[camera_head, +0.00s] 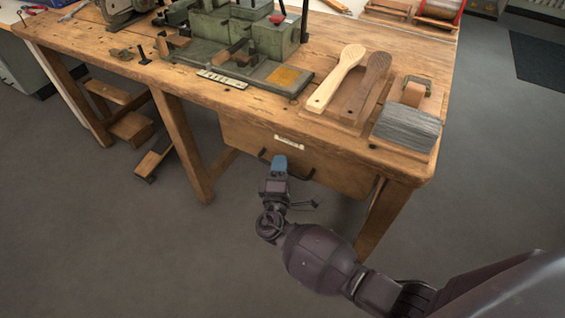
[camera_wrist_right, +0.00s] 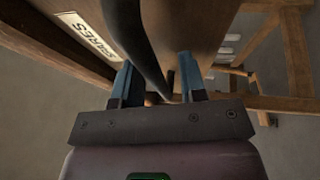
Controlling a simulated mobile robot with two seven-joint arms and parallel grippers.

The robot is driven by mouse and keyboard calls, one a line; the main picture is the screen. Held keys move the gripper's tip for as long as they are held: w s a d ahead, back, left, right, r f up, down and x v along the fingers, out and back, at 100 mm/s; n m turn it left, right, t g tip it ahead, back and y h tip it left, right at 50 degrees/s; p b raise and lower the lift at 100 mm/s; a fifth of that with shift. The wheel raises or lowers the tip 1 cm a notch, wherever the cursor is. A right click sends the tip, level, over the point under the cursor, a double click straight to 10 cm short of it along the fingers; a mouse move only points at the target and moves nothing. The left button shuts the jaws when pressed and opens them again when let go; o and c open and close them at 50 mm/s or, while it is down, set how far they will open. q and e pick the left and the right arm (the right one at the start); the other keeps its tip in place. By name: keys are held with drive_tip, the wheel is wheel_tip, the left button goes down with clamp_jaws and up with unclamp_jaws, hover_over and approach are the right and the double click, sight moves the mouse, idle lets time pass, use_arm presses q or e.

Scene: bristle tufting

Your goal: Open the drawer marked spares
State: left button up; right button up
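The wooden drawer (camera_head: 338,172) hangs under the front of the workbench and looks closed. Its pale label (camera_head: 289,142) reads SPARES in the right wrist view (camera_wrist_right: 88,36). A dark bar handle (camera_head: 304,175) is fixed below the label. My right gripper (camera_head: 279,162) is at the handle, its blue fingertips partly covering it in the head view. In the right wrist view the handle (camera_wrist_right: 140,45) runs between the two blue fingers, with a gap visible beside it, so the gripper is open around it. My left gripper is not in view.
The workbench (camera_head: 130,68) carries a green machine (camera_head: 250,35), two brush handles (camera_head: 338,78) and a grey bristle bundle (camera_head: 407,128). Bench legs (camera_head: 182,145) stand on both sides of the drawer. The floor (camera_head: 120,240) in front is clear.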

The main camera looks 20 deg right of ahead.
clamp_jaws()
drive_tip(key=shift+s, duration=0.1)
idle(0.4)
